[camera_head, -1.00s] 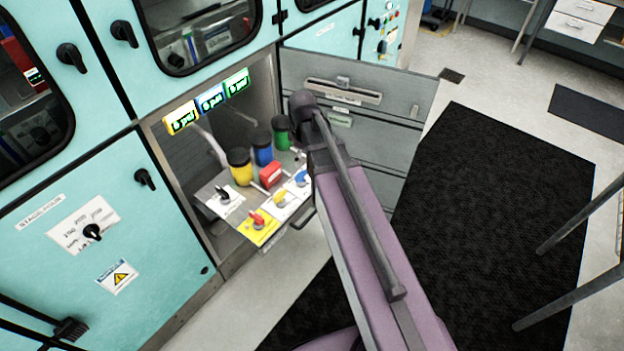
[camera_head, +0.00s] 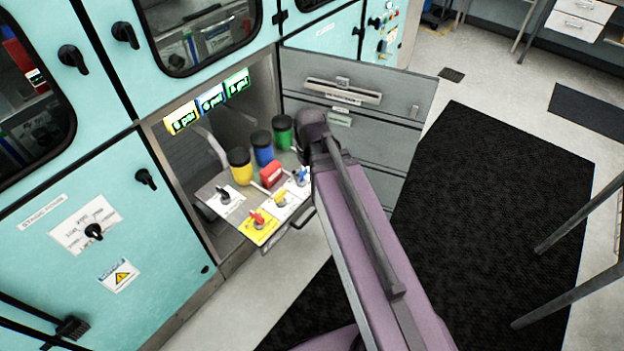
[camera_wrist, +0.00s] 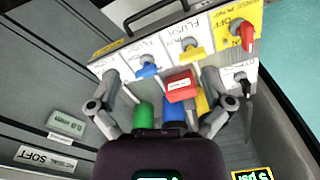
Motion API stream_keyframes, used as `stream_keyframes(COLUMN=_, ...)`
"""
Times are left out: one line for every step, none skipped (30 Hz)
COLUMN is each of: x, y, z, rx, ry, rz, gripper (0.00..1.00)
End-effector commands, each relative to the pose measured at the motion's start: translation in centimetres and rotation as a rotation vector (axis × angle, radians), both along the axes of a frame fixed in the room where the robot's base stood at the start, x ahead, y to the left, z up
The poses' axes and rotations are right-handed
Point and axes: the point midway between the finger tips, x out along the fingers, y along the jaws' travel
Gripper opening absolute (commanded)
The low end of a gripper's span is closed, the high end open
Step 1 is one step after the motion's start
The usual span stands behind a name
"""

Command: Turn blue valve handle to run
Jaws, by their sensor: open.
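The blue valve handle (camera_wrist: 148,68) sits on a white labelled plate on the valve panel, left of the yellow handle (camera_wrist: 190,46) in the wrist view. In the head view the blue handle (camera_head: 302,175) shows just left of my arm. My gripper (camera_wrist: 160,82) is open and empty, one finger on each side of the picture. The blue handle lies in the gap beyond the fingers, nearer the left one. I cannot tell whether a finger touches it. The label by the blue handle is too small to read. My fingers are hidden in the head view.
A red block (camera_wrist: 180,86) stands between my fingers in the wrist view. Green (camera_head: 282,132), blue (camera_head: 262,150) and yellow (camera_head: 240,166) cylinders stand behind the handles. Red (camera_head: 257,218) and black (camera_head: 223,194) handles are left.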

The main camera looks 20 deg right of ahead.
Motion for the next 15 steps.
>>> stream_keyframes(x=-0.6, y=0.0, z=0.1, rx=0.0, ry=0.0, rz=-0.031, gripper=1.0)
stream_keyframes(x=-0.8, y=0.0, z=0.1, rx=0.0, ry=0.0, rz=-0.051, gripper=1.0)
stream_keyframes(x=-1.1, y=0.0, z=0.1, rx=0.0, ry=0.0, rz=-0.076, gripper=1.0)
stream_keyframes(x=-1.4, y=0.0, z=0.1, rx=0.0, ry=0.0, rz=-0.095, gripper=1.0)
stream_keyframes(x=-1.5, y=0.1, z=0.2, rx=0.0, ry=0.0, rz=-0.113, gripper=1.0)
stream_keyframes(x=-1.8, y=0.1, z=0.2, rx=0.0, ry=0.0, rz=-0.135, gripper=1.0)
stream_keyframes(x=-2.0, y=0.1, z=0.2, rx=0.0, ry=0.0, rz=-0.151, gripper=1.0)
stream_keyframes(x=-2.1, y=0.1, z=0.2, rx=0.0, ry=0.0, rz=-0.166, gripper=1.0)
stream_keyframes(x=-2.3, y=0.1, z=0.2, rx=0.0, ry=0.0, rz=-0.183, gripper=1.0)
stream_keyframes(x=-2.4, y=0.1, z=0.2, rx=0.0, ry=0.0, rz=-0.196, gripper=1.0)
stream_keyframes(x=-2.5, y=0.1, z=0.3, rx=0.0, ry=0.0, rz=-0.207, gripper=1.0)
stream_keyframes(x=-2.6, y=0.2, z=0.3, rx=0.0, ry=0.0, rz=-0.219, gripper=1.0)
stream_keyframes(x=-2.7, y=0.2, z=0.3, rx=0.0, ry=0.0, rz=-0.227, gripper=1.0)
stream_keyframes(x=-2.8, y=0.2, z=0.3, rx=0.0, ry=0.0, rz=-0.234, gripper=1.0)
stream_keyframes(x=-2.8, y=0.2, z=0.3, rx=0.0, ry=0.0, rz=-0.24, gripper=1.0)
